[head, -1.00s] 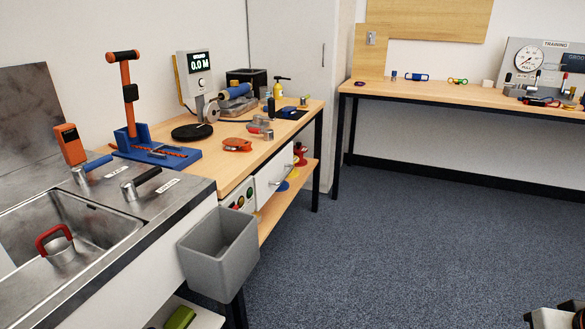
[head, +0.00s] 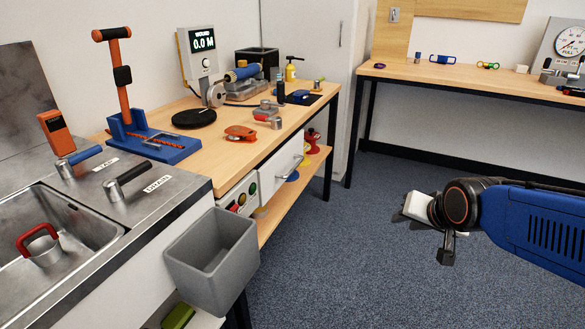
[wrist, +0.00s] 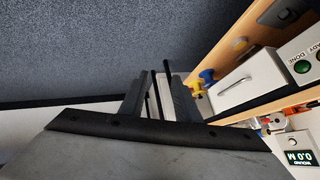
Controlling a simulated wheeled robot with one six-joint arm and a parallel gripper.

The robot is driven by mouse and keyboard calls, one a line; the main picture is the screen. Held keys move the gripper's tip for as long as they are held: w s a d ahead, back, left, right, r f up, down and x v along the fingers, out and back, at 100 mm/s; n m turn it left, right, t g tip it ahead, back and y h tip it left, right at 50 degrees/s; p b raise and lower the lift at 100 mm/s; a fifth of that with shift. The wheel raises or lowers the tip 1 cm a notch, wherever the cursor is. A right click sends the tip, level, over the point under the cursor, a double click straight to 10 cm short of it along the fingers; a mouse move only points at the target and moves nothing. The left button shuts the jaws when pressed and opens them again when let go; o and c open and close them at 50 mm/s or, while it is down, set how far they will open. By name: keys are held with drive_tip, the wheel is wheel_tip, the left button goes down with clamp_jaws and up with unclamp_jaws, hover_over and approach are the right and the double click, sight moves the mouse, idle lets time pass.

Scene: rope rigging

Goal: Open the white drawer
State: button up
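The white drawer (head: 276,176) is under the wooden bench top in the head view, with a metal bar handle on its front. It looks closed. In the wrist view, the drawer front (wrist: 250,82) and its handle (wrist: 235,86) show at the right, turned on their side. My gripper (head: 424,236) hangs above the carpet to the right of the drawer, well apart from it. In the wrist view, the two dark fingers of my gripper (wrist: 158,92) stand apart with nothing held between them; they look open.
A grey bin (head: 212,262) hangs at the front of the sink counter, left of and nearer than the drawer. A panel with coloured buttons (head: 238,198) is beside the drawer. A lower shelf (head: 270,222) runs below it. The carpet (head: 340,240) between drawer and gripper is clear.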

drive_tip(key=w+a+f+m+t+y, duration=0.2)
drive_tip(key=w+a+m+t, duration=0.15)
drive_tip(key=w+a, duration=0.8)
drive_tip(key=m+t+y, duration=0.3)
drive_tip(key=m, duration=0.2)
approach(296, 165)
drive_tip(key=x, duration=1)
drive_tip(key=shift+f, duration=0.35)
clamp_jaws()
